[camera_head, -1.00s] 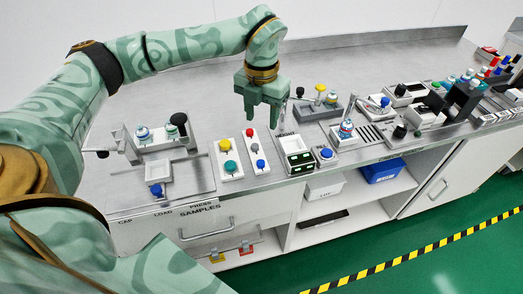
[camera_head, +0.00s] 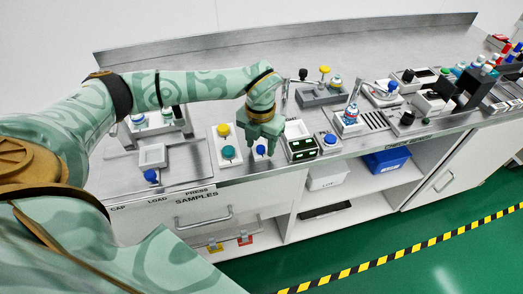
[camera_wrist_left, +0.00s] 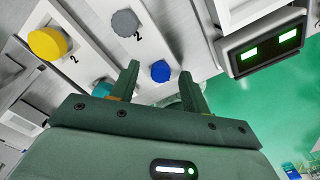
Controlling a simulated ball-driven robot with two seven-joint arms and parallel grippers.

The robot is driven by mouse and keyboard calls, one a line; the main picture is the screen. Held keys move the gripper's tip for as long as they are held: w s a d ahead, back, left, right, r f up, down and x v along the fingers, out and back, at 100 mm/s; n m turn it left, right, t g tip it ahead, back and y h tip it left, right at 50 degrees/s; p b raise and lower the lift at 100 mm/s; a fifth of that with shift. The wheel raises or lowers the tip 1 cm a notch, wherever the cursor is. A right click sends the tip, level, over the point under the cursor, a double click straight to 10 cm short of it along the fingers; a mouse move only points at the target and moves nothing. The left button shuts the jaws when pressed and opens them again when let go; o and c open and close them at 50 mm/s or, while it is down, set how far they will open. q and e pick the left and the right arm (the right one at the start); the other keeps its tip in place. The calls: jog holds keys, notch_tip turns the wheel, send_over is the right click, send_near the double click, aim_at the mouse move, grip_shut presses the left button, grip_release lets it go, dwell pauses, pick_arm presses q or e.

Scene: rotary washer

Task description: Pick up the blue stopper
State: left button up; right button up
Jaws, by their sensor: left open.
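The blue stopper (camera_head: 261,150) is a small round knob at the front end of a white strip, near the bench's front edge. It also shows in the left wrist view (camera_wrist_left: 160,71), between the two fingertips as seen there. My left gripper (camera_head: 262,153) is open, pointing down at the stopper, with one finger on each side of it. In the left wrist view the gripper (camera_wrist_left: 161,66) holds nothing; I cannot tell whether the fingers touch the stopper. My right gripper is not in view.
A neighbouring white strip carries a yellow stopper (camera_head: 223,130) and a teal one (camera_head: 228,153). A grey stopper (camera_wrist_left: 124,22) shares the blue one's strip. A box with green displays (camera_head: 301,148) stands close on the right. Another blue knob (camera_head: 151,176) is at the left.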

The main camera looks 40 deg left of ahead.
pick_arm(q)
jog(key=shift+f, duration=0.1)
grip_shut()
